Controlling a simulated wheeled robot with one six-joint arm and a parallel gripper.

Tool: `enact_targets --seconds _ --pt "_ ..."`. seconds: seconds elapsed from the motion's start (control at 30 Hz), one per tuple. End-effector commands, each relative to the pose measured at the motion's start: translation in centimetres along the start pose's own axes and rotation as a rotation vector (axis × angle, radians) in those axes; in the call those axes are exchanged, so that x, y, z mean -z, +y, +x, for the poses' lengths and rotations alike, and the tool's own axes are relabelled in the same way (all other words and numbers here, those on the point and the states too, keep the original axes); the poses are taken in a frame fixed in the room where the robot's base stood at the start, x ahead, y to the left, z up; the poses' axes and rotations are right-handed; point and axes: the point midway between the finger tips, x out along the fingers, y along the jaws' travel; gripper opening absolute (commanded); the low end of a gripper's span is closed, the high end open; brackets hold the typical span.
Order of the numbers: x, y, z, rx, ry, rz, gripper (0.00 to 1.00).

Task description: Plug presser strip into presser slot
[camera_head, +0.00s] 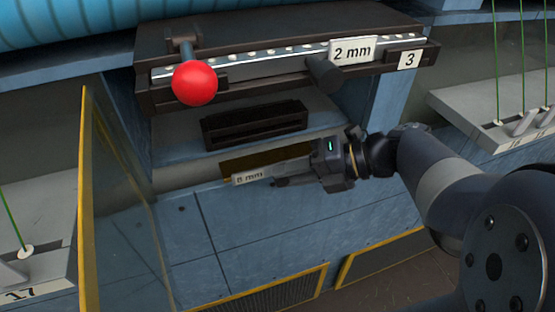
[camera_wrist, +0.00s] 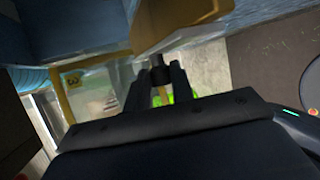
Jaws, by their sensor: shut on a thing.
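My gripper (camera_head: 283,182) points left, in front of the low cabinet front. It is shut on a small dark knob (camera_wrist: 160,72), seen between the fingertips in the wrist view. A white "8 mm" label (camera_head: 247,178) sits just left of the fingertips, seemingly on the held presser strip; the strip's full outline is hard to make out. A dark block with a long slot (camera_head: 254,124) stands on the shelf above my gripper, apart from it. Above that, a dark housing (camera_head: 140,95) carries a metal bar (camera_head: 285,58) with a "2 mm" label (camera_head: 352,51).
A red ball knob (camera_head: 195,82) juts out at the housing's left. A yellow-edged panel (camera_head: 90,200) stands at the left. Grey trays (camera_head: 490,115) with green strands are at the right.

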Motion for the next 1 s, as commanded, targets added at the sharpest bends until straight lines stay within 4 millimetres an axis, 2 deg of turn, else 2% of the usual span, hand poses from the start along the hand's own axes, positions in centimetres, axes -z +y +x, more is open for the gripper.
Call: enact_targets --seconds 0.67,1.0 --pt "-0.1 0.5 -0.4 0.005 -0.002 0.009 0.00" --pt "-3.0 0.0 1.1 0.006 -0.001 0.006 0.00"
